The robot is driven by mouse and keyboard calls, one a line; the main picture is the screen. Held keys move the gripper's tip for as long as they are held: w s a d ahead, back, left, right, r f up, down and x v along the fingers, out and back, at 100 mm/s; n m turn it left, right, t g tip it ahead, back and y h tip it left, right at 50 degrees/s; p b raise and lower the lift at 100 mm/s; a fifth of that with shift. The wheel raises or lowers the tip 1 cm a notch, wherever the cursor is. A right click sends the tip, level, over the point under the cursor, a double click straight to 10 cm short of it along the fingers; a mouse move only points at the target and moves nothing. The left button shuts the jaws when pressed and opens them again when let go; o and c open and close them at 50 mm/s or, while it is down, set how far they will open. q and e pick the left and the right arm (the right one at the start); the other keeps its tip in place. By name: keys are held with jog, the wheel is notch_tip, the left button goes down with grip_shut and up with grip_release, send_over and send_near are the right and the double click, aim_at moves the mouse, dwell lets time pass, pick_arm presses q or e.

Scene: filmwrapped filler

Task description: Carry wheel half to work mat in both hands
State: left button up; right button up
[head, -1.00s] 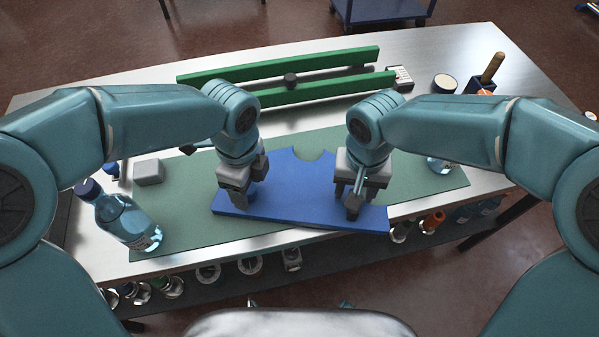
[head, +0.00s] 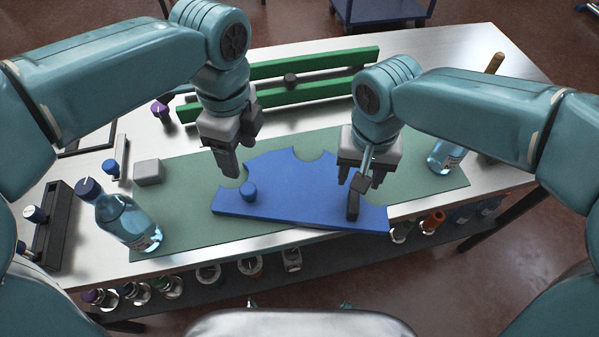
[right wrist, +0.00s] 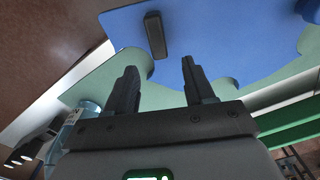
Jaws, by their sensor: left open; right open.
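The blue wheel half (head: 300,203), a flat board with scalloped cutouts, lies on the green work mat (head: 190,195), its near right corner reaching past the mat's front edge. A blue knob (head: 248,191) stands on its left part and a dark upright grip (head: 352,207) on its right part. My left gripper (head: 228,170) is open and empty, raised above the knob. My right gripper (head: 358,178) is open just above the dark grip. In the right wrist view, the fingers (right wrist: 158,75) are apart with nothing between them, and the dark grip (right wrist: 154,35) stands beyond their tips.
A clear bottle (head: 122,220) stands at the mat's left edge, with a grey block (head: 149,172) behind it. Another bottle (head: 444,155) stands at the right. Green bars (head: 300,67) lie at the back. A shelf with several jars (head: 208,272) runs below the front edge.

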notch_tip(320, 180, up, 6)
jog(key=shift+r, duration=0.1)
dwell(0.5)
